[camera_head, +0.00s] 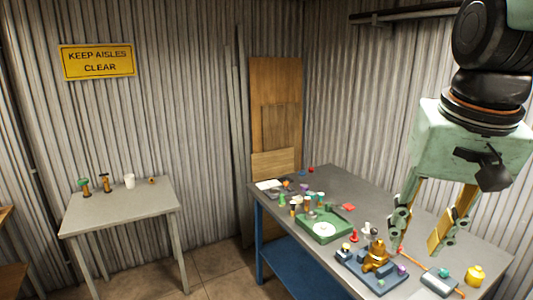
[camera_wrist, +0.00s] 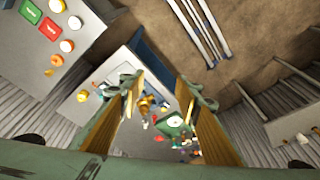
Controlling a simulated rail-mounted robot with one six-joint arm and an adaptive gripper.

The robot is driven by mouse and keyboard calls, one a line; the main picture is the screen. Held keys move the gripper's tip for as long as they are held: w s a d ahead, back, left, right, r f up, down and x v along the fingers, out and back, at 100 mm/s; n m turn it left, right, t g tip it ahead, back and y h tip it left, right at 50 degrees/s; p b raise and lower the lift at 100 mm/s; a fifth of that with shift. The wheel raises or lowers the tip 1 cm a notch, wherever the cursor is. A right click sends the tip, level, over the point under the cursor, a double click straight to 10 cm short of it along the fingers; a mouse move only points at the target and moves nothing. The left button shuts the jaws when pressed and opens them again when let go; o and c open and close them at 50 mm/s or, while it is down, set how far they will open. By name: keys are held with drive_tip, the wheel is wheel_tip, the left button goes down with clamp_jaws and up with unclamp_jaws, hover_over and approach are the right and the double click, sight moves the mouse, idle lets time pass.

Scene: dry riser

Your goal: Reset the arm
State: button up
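My gripper (camera_head: 420,238) hangs at the right of the head view, above the right part of the grey workbench (camera_head: 379,186). Its two fingers point down and stand apart, with nothing between them. In the wrist view my gripper (camera_wrist: 150,118) also shows open, its fingers spread over the cluttered bench far below. The fingertips look clear of the bench items, though the exact height is hard to tell.
A green tray (camera_head: 340,235) and a brass fitting on a dark base (camera_head: 376,257) stand on the bench among several small parts. A smaller table (camera_head: 120,208) stands left.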

drive_tip(key=s+a+f+n, duration=0.1)
drive_tip(key=s+a, duration=0.1)
drive_tip(key=s, duration=0.5)
drive_tip(key=s+a+f+n+t, duration=0.1)
drive_tip(key=s+a+n, duration=0.1)
drive_tip(key=s, duration=0.5)
drive_tip(key=shift+s+a+f, duration=0.2)
drive_tip(key=shift+a, duration=0.5)
drive_tip(key=shift+f+b, duration=0.1)
drive_tip(key=shift+b, duration=0.2)
wheel_tip(320, 180, down, 10)
drive_tip(key=b, duration=1)
drive_tip(key=shift+f, duration=0.15)
idle(0.6)
wheel_tip(320, 180, down, 3)
drive_tip(key=b, duration=0.3)
drive_tip(key=shift+r, duration=0.25)
idle(0.4)
